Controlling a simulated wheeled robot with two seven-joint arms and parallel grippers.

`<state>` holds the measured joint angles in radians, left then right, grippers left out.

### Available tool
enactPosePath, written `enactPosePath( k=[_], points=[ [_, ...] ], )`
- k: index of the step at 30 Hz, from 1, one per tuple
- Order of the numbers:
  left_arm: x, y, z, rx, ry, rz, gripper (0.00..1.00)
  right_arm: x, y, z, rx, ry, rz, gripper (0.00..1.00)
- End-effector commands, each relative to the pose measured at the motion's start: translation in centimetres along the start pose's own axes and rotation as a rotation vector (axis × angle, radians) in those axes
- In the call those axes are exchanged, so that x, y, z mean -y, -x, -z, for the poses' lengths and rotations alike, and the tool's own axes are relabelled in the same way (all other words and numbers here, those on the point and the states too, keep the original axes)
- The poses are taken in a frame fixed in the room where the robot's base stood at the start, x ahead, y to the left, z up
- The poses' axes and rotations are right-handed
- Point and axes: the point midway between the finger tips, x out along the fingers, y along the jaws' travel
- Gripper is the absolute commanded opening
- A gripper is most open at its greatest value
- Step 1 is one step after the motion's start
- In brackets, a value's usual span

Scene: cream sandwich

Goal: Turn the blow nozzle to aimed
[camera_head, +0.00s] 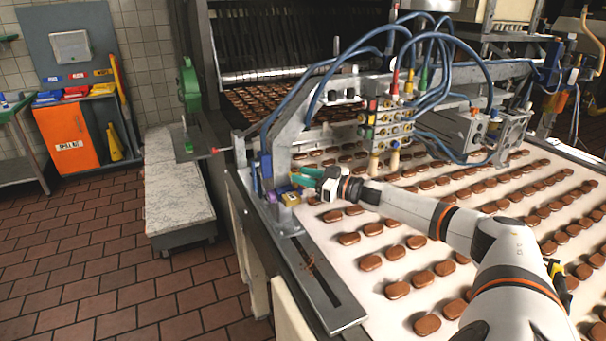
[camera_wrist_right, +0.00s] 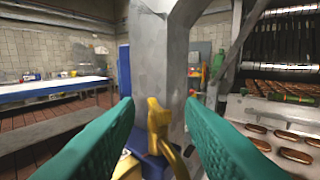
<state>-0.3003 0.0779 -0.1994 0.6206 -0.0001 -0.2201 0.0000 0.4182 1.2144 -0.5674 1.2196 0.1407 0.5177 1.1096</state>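A yellow upright part on a blue base (camera_wrist_right: 158,125), perhaps the blow nozzle, shows in the right wrist view in front of a grey metal post (camera_wrist_right: 160,55). In the head view, small yellow (camera_head: 290,199) and blue (camera_head: 266,166) parts sit at the foot of the machine frame, beside my gripper. My right gripper (camera_head: 302,178) has green fingers, which also show in the wrist view (camera_wrist_right: 160,103). They are apart, one on each side of the yellow part in the picture. I cannot tell any contact. My left gripper is not in view.
A white belt (camera_head: 330,262) with rows of brown biscuits runs under my right arm. Blue hoses (camera_head: 345,62) and a valve block (camera_head: 388,125) hang above it. A slotted metal plate (camera_head: 318,280) lies along the belt's near edge. An orange cabinet (camera_head: 72,135) stands far left.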

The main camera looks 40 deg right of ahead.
Motion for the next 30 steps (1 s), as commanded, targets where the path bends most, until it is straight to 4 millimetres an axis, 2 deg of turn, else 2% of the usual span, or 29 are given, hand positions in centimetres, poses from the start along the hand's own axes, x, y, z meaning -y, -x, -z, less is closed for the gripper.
enactPosePath(
  k=[4,13,18,20,30],
  points=[
    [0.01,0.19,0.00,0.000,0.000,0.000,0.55,-0.05,-0.65,-0.08,0.000,0.002,-0.001,0.35],
    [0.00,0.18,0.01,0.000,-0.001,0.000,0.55,-0.06,-0.74,0.00,-0.001,0.001,-0.001,0.35],
    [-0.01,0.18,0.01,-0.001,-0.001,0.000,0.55,-0.06,-0.73,0.00,-0.001,0.002,-0.001,0.07],
    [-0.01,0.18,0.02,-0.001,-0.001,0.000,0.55,-0.06,-0.73,-0.01,-0.001,0.002,-0.001,0.00],
    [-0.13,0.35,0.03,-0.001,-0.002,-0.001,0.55,-0.09,-0.71,-0.07,-0.001,0.001,0.015,0.00]
  ],
)
